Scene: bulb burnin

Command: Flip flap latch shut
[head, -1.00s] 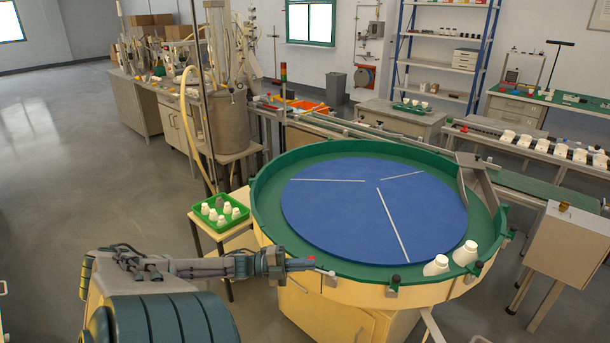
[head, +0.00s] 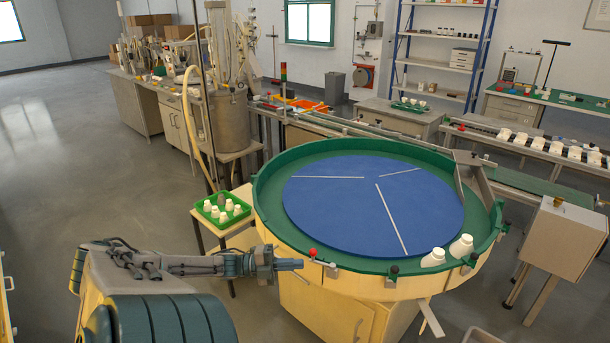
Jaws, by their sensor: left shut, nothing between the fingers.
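A small latch with a red knob (head: 313,252) and a light metal bar (head: 329,268) sits on the near left rim of the round turntable (head: 265,225). The bar runs from the knob down to the right along the rim. My left gripper (head: 297,264) is shut and empty, just left of and slightly below the knob. It appears apart from the latch, though the depth between them is hard to judge. My right gripper is out of view.
A green tray (head: 248,211) of white bottles is on a side table at the left. A grey box (head: 562,240) stands at the right.

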